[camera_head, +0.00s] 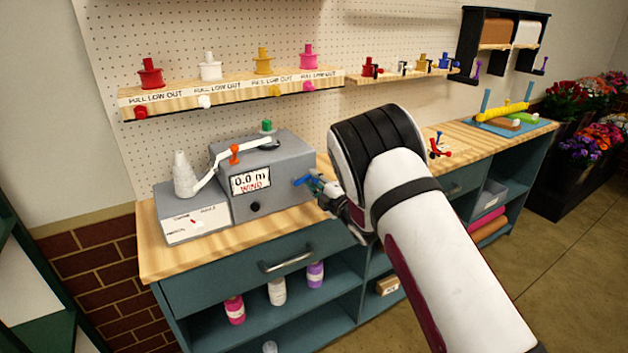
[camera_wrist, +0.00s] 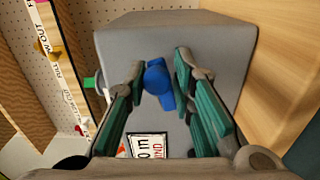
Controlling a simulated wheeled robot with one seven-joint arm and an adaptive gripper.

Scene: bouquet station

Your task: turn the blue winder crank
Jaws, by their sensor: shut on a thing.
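In the wrist view the crank (camera_wrist: 156,80) lies between the two fingertips of my gripper (camera_wrist: 160,72). My gripper (camera_head: 322,188) reaches it from the right and is shut on it. The fingers hide part of the crank in the head view. The machine's display (camera_head: 250,181) reads 0.0 m and WIND. It also shows partly in the wrist view (camera_wrist: 148,146).
A white cone (camera_head: 183,175) and a white arm with an orange knob (camera_head: 235,154) stand on the machine's left. A green knob (camera_head: 267,126) is on top. A shelf with several spools (camera_head: 230,92) hangs behind. The wooden counter (camera_head: 150,240) has bare room at its front.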

